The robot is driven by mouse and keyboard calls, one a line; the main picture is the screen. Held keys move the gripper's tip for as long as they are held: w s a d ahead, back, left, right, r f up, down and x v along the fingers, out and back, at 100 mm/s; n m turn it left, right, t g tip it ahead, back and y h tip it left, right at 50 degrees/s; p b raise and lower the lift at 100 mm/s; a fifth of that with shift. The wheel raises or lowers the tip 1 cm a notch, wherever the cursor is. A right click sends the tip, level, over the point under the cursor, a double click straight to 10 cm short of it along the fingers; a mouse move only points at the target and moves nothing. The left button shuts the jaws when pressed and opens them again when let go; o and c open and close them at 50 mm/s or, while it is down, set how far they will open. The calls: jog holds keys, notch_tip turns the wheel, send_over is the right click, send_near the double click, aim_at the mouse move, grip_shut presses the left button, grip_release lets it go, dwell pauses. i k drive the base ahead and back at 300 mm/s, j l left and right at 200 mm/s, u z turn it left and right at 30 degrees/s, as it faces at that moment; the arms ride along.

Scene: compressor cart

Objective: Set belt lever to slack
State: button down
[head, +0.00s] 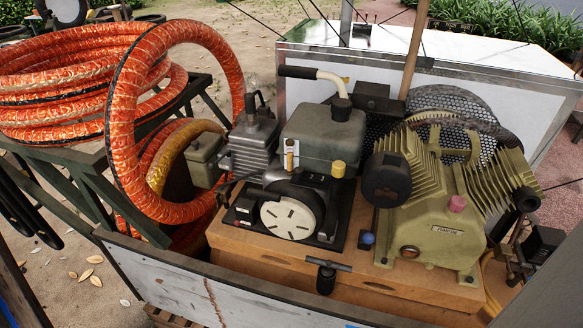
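A lever with a black grip and a cream curved arm (326,79) stands above the engine. Its grip points left and lies nearly level; its arm bends down at the right to a dark pivot. I take it to be the belt lever, but no slack or tight marking is readable. The engine (322,135) has a grey tank and a white round recoil cover. The olive compressor pump (440,215) stands to its right, with a black mesh guard (450,105) behind. The belt itself is hidden. My gripper is not in view.
Orange hose coils (175,120) stand at the left on a dark green frame (95,185). A wooden pole (414,45) rises behind the engine. A black T-handle (327,272) sticks out at the front of the wooden base (270,262). A white side panel (190,290) borders the front.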

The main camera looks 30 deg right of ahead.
aim_at(368, 238)
jog(key=k+z, duration=0.2)
jog(key=z, duration=0.15)
jog(key=k+z, duration=0.2)
jog(key=z, duration=0.2)
jog(key=k+z, duration=0.2)
jog(key=z, duration=0.15)
